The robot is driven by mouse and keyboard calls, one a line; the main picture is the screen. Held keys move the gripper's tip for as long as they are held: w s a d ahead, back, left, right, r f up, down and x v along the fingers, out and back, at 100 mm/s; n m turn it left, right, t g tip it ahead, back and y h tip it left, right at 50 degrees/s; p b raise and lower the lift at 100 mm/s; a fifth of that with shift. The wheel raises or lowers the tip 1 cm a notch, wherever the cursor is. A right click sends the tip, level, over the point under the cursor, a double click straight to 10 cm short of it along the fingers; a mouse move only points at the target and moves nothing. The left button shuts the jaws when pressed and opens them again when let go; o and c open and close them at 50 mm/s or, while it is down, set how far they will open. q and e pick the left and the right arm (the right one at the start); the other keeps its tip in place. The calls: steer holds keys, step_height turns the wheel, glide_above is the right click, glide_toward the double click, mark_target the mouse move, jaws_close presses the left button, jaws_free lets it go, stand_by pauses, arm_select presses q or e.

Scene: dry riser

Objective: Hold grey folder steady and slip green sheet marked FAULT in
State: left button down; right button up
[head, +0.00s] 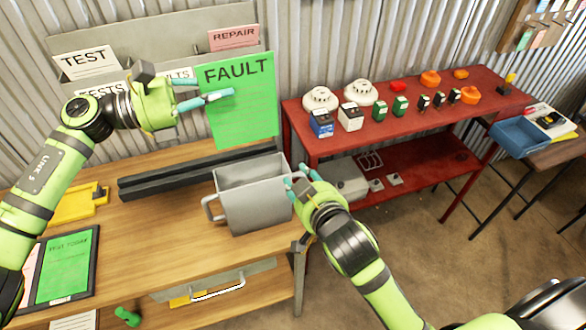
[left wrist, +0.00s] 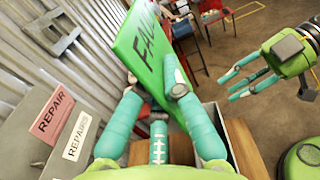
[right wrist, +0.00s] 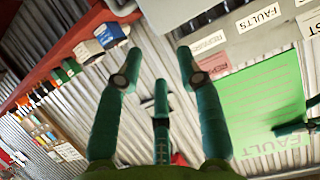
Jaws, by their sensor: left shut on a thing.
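The green FAULT sheet (head: 240,110) hangs upright above the back of the bench, in front of the rack. My left gripper (head: 210,92) is shut on its left edge; the sheet also shows between the fingers in the left wrist view (left wrist: 150,50). The grey folder (head: 255,205), box-like with an open top and side handles, stands on the bench below and right of the sheet. My right gripper (head: 295,176) is at the folder's right side. Its fingers are apart with nothing between them in the right wrist view (right wrist: 158,65). I cannot tell whether it touches the folder.
A grey rack (head: 150,35) with TEST and REPAIR cards stands behind the bench. A dark bar (head: 160,182) lies behind the folder. A yellow clipboard (head: 78,205) and a framed green sheet (head: 65,265) lie left. A red shelf (head: 400,120) with several devices stands right.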

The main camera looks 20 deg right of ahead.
steer(key=x, duration=1)
steer(key=shift+s, duration=0.1)
jaws_close()
